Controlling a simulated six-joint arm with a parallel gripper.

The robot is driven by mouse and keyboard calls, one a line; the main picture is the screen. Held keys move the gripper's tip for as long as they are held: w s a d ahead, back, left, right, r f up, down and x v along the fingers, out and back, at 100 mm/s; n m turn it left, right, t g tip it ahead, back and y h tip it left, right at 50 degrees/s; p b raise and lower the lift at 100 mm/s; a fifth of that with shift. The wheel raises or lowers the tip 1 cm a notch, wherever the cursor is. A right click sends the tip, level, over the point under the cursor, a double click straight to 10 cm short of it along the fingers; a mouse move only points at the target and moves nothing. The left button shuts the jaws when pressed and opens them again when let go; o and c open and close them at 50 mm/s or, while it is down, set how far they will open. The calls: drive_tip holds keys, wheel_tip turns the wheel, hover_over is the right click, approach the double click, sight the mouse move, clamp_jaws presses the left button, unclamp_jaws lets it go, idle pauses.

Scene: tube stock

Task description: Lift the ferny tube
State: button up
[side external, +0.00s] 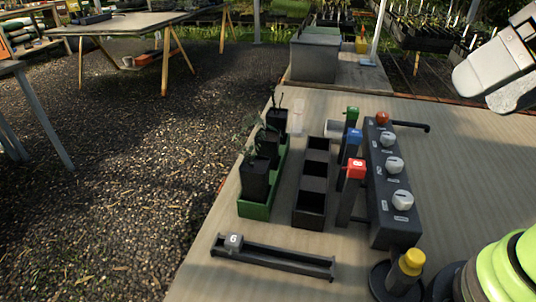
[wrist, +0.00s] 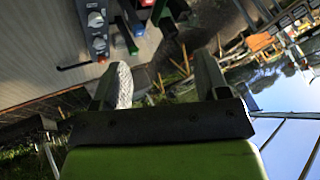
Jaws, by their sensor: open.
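Several dark square tubes stand upright in a row in a green tray (side external: 258,211) in the side view: a front tube (side external: 255,181), a middle tube (side external: 267,146) and a back tube (side external: 277,119). Leafy growth rises over the front and middle tubes, and thin stems stand in the back one. The leaves are too small to tell surely which tube is the ferny one. My gripper (wrist: 158,75) is open in the wrist view, its two dark fingers wide apart with no tube between them.
Right of the green tray stand an empty dark tray (side external: 309,205), posts with green, blue and red (side external: 356,169) heads, and a dark knob panel (side external: 380,225). A low dark trough (side external: 275,260) lies in front. A yellow-topped knob (side external: 412,262) stands front right.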

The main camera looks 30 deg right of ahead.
drive_tip(key=shift+o, duration=1)
